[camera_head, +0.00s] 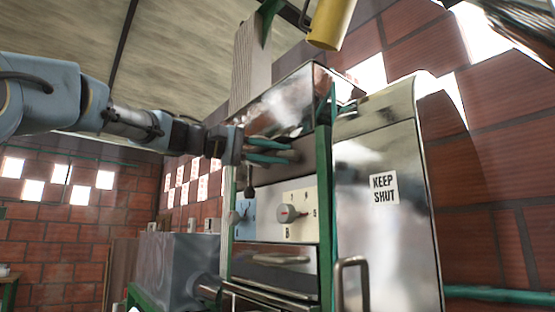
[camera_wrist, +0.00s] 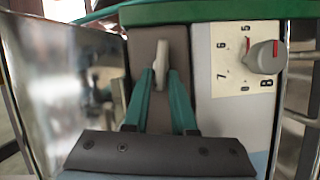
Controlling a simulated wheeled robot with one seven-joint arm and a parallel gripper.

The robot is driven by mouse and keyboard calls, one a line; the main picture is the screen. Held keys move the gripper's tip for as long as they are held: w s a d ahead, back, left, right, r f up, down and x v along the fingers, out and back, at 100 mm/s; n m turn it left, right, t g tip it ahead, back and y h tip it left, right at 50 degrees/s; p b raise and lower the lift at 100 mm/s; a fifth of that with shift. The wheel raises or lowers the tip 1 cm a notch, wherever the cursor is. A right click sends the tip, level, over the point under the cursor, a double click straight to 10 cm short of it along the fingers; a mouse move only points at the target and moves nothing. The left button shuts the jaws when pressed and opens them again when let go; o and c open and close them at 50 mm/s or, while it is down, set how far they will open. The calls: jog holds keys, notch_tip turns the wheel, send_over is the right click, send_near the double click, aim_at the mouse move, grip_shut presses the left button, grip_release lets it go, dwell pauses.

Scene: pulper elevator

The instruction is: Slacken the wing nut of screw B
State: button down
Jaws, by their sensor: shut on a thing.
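My gripper (camera_wrist: 160,77) has two teal fingers closed around a pale, upright tab, which looks like the wing nut (camera_wrist: 160,62). It stands against a grey-brown plate (camera_wrist: 143,48) beside the dial panel marked B. The panel's round grey knob (camera_wrist: 265,57) with a red mark sits right of the fingers and is not touched. In the head view my gripper (camera_head: 292,154) reaches in from the left, above the dial panel (camera_head: 304,199) and its knob (camera_head: 290,213). The wing nut cannot be made out there.
A green post (camera_head: 324,190) runs just right of the dial panel. A metal door (camera_head: 385,240) marked KEEP SHUT stands farther right. A shiny metal housing (camera_head: 285,105) is above the gripper. A yellow cylinder (camera_head: 331,22) hangs overhead. A blue panel (camera_head: 243,220) is left of the dial.

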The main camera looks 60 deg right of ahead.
jog(key=shift+f+n+b, duration=0.3)
jog(key=shift+n+b, duration=0.2)
jog(key=shift+n, duration=0.3)
jog(key=shift+g+h, duration=0.3)
jog(key=c, duration=0.7)
grip_release()
jog(key=shift+r, duration=0.1)
jog(key=shift+c, duration=0.2)
jog(key=b+v, duration=0.4)
jog(key=v, duration=0.6)
jog(key=shift+w+a, duration=0.25)
jog(key=shift+w, duration=0.05)
